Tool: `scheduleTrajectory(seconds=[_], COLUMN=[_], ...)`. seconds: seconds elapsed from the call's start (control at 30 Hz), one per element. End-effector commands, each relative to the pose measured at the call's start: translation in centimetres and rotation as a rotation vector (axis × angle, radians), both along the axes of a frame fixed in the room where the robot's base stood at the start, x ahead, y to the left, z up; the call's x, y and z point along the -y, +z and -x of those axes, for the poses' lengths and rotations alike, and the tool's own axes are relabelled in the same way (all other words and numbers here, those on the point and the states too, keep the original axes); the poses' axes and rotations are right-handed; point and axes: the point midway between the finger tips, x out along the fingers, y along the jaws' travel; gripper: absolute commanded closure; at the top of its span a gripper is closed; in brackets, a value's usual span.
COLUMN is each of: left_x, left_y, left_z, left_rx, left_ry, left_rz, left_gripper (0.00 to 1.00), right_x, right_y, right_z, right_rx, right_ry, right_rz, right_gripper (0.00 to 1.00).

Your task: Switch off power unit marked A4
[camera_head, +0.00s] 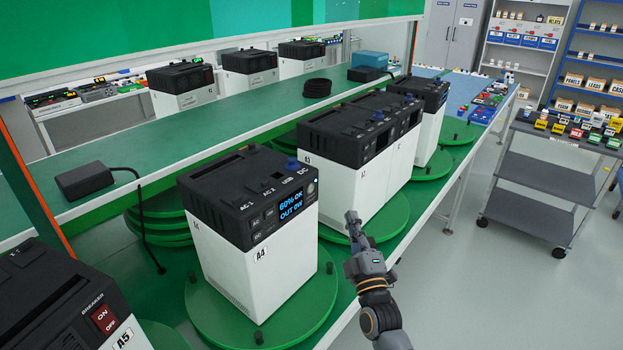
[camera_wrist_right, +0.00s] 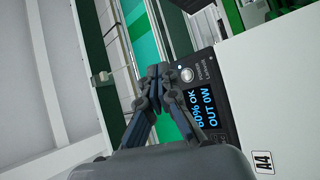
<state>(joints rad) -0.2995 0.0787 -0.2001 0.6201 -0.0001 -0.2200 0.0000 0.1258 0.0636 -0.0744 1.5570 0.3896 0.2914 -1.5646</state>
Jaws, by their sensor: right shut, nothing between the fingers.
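The power unit marked A4 (camera_head: 258,235) is a white box with a black top, standing upright on a green turntable (camera_head: 300,318). Its lit display (camera_head: 291,206) reads "60% OK OUT 0W"; the display also shows in the right wrist view (camera_wrist_right: 204,108). A round grey button (camera_wrist_right: 187,75) sits on the black panel beside the display, with a small light (camera_wrist_right: 179,67) near it. My right gripper (camera_head: 352,218) is shut and empty, to the right of the unit in the head view. In the wrist view its fingertips (camera_wrist_right: 160,72) appear just left of the button; contact cannot be told. My left gripper is out of view.
Unit A5 (camera_head: 60,310) with a red breaker switch stands at the lower left. More units (camera_head: 350,150) stand behind A4 on turntables. A black adapter (camera_head: 85,181) lies on the green bench. Floor at right is clear before a grey cart (camera_head: 540,185).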

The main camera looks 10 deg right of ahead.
Motion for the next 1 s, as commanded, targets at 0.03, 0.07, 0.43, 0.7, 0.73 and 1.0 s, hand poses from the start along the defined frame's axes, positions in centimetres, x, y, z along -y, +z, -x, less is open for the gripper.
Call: scheduleTrajectory(seconds=[0.03,0.07,0.43,0.7,0.73,1.0], left_x=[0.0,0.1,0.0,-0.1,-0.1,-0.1], left_y=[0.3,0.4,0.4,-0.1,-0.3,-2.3], left_z=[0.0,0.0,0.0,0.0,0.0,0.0], left_rx=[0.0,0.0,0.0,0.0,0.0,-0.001], left_ry=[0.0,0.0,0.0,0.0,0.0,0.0], left_rz=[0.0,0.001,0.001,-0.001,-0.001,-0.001], left_gripper=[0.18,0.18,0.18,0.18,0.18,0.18], right_x=[0.1,0.1,0.2,-0.3,-0.5,-2.9], right_y=[1.3,1.7,2.7,2.5,2.5,2.3], right_z=[0.0,0.1,0.1,-0.6,-0.9,-3.9], right_rx=[0.021,0.028,0.049,0.049,0.05,0.051], right_ry=[-0.008,-0.012,-0.022,-0.021,-0.021,-0.02], right_rz=[0.008,0.013,0.026,0.023,0.022,0.022], right_gripper=[1.0,1.0,1.0,1.0,1.0,1.0])
